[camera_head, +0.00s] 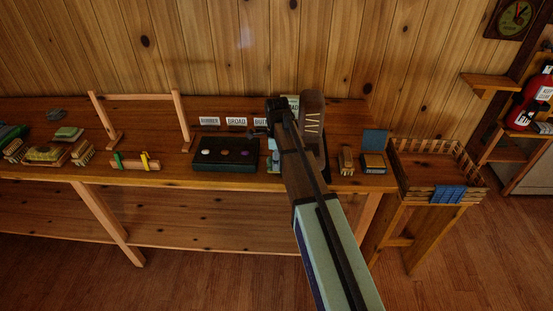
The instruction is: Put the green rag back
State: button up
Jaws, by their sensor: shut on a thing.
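My gripper (266,124) is over the bench near the right end of a dark box, seen from behind along my arm. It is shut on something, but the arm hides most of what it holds. A small pale blue-green piece (273,156) shows just below it; I cannot tell whether this is held. A flat green cloth-like thing (68,133) lies on the left of the bench. I cannot tell for sure which thing is the green rag.
The dark box (225,154) bears coloured discs, with small labels (237,121) behind it. A wooden frame (183,120) stands left. Brushes (346,160) and a blue-yellow box (373,163) lie right of my arm. A slatted tray (425,170) with a blue cloth (448,194) is far right.

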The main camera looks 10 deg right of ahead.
jog(key=shift+f, duration=0.25)
dwell(0.6)
jog(key=o, duration=1.5)
